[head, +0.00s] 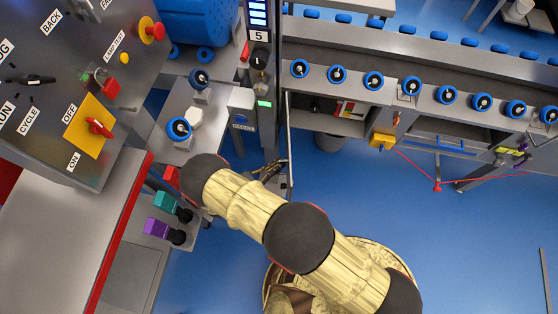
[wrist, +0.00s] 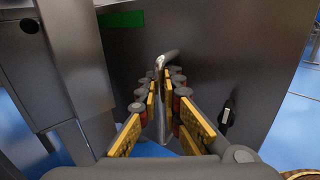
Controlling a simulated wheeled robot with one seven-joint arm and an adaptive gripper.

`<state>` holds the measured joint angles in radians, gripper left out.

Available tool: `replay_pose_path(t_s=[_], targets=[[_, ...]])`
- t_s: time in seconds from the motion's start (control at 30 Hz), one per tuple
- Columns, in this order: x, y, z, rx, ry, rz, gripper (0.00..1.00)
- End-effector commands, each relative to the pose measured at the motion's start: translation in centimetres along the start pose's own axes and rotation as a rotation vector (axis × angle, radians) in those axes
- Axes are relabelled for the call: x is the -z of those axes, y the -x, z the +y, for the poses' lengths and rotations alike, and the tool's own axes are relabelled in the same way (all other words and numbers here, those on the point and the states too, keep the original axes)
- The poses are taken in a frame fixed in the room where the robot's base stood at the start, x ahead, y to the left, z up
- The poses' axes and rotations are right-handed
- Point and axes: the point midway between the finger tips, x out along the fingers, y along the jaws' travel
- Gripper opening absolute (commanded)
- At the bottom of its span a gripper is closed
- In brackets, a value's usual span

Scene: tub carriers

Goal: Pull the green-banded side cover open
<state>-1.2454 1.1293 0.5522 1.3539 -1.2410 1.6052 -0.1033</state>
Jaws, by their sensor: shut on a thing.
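The side cover (wrist: 225,50) is a dark grey panel filling the upper middle and right of the wrist view. A green band (wrist: 121,19) shows near its top left. A pale metal bar handle (wrist: 160,95) stands upright in front of it, bent at its upper end. My gripper (wrist: 160,84) has its yellow-padded fingers on either side of the handle, closed on it. In the head view my gripper (head: 274,172) is beside the foot of the narrow grey column, partly hidden by my arm. I cannot clearly make out the cover there.
A black knob (wrist: 227,115) sticks out right of the handle. A grey box-like housing (wrist: 75,65) stands close on the left. In the head view, a conveyor bench (head: 430,85) with blue rollers lies at upper right, a control console (head: 75,80) at left. Blue floor (head: 475,230) is open at right.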

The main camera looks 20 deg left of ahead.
Motion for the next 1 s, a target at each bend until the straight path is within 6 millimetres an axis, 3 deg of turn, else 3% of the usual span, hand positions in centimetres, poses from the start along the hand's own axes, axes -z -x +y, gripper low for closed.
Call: replay_pose_path(t_s=[0.4,0.43,0.73,1.0], targets=[[-0.23,0.14,-0.12,0.003,0.002,-0.005,0.00],[-0.24,0.14,-0.11,0.003,0.001,-0.005,0.07],[-0.15,0.11,-0.04,0.002,0.000,-0.002,0.24],[-0.10,0.10,-0.01,0.002,-0.001,-0.001,0.24]])
